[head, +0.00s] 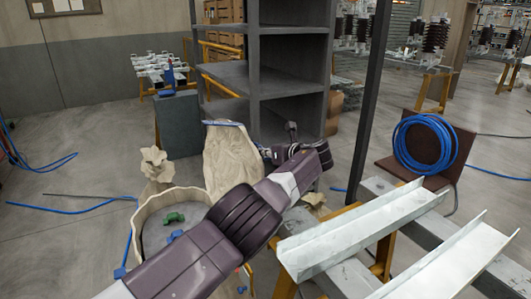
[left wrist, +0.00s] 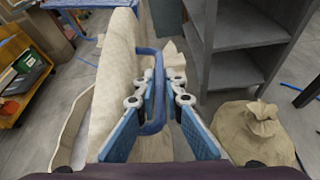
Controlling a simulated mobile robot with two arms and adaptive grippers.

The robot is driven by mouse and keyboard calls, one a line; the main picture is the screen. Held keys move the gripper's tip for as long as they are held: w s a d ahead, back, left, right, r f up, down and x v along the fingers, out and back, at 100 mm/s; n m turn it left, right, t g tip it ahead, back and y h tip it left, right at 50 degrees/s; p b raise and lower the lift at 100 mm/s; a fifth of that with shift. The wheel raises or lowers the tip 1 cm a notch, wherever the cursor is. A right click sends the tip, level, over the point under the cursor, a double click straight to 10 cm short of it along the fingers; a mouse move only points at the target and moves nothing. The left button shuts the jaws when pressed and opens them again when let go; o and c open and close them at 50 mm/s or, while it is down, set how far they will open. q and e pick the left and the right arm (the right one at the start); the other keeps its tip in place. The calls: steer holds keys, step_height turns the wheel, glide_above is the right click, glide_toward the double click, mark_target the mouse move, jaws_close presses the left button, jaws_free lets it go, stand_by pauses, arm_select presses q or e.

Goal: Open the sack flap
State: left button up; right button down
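The open beige sack (head: 142,215) stands on the floor at the lower left of the head view, its rim partly hidden by my left arm. Its beige flap (head: 232,160) stands raised behind the rim, with a blue top edge. In the left wrist view the flap (left wrist: 115,75) rises at the left, with a blue loop handle (left wrist: 158,75) at its side. My left gripper (head: 290,153) is beside the flap's upper right. In the left wrist view its blue fingers (left wrist: 160,88) are closed in around the handle's bar. My right gripper is not in view.
A green piece (head: 174,217) lies inside the sack. A tied sack (head: 155,164) stands behind it. A grey shelf unit (head: 292,70) rises close behind my gripper. Metal channels (head: 360,230) lie at the lower right. Blue hoses lie on the floor at the left.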

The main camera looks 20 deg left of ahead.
arm_select(q)
steer(key=shift+o, duration=0.7)
steer(key=shift+d+r, duration=0.1)
steer(key=shift+s+d+r, duration=0.2)
steer(key=shift+d+r, duration=0.05)
steer(key=shift+d, duration=0.2)
steer(key=shift+s+d+r, duration=0.2)
steer(key=shift+s+d, duration=0.2)
steer(key=shift+s, duration=0.1)
steer(key=v, duration=0.9)
steer(key=shift+s+d+r, duration=0.2)
steer(key=shift+d, duration=0.05)
